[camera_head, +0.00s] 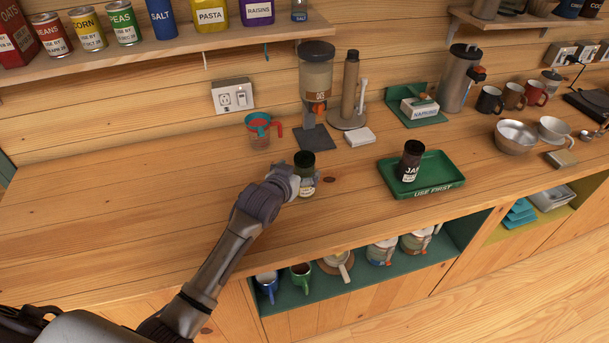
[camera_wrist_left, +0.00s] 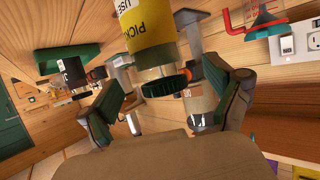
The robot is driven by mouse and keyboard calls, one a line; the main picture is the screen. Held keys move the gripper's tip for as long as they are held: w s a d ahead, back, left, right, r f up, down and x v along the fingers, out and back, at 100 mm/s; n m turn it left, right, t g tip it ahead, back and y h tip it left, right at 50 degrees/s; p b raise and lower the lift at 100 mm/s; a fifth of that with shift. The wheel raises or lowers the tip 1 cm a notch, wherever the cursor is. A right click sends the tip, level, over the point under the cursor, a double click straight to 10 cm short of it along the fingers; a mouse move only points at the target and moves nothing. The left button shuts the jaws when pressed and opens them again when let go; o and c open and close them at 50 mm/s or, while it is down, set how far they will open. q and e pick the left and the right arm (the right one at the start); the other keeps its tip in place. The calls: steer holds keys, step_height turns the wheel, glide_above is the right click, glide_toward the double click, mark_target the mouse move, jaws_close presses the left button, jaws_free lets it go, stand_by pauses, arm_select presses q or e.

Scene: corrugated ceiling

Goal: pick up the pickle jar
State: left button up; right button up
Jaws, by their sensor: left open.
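The pickle jar (camera_head: 306,184), clear with a dark green lid, stands upright on the wooden counter in the head view. In the left wrist view its yellow label (camera_wrist_left: 142,22) reads "PICK", and its green lid (camera_wrist_left: 166,84) shows near the middle. My left gripper (camera_head: 294,185) is at the jar's left side and partly covers it. In the left wrist view its fingers are spread, with the jar showing between them; whether either finger touches it I cannot tell. My right gripper is not in view.
A green tray (camera_head: 440,183) marked "USE FIRST" holds a dark jam jar (camera_head: 409,161) to the right. A measuring cup (camera_head: 259,131) and a dispenser (camera_head: 315,85) stand behind. Mugs sit on a shelf below. The counter's left part is clear.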

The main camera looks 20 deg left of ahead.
arm_select(q)
steer(key=shift+p+x, duration=0.45)
steer(key=shift+x, duration=1.65)
steer(key=c, duration=1.5)
steer(key=shift+r, duration=0.1)
steer(key=shift+c, duration=0.9)
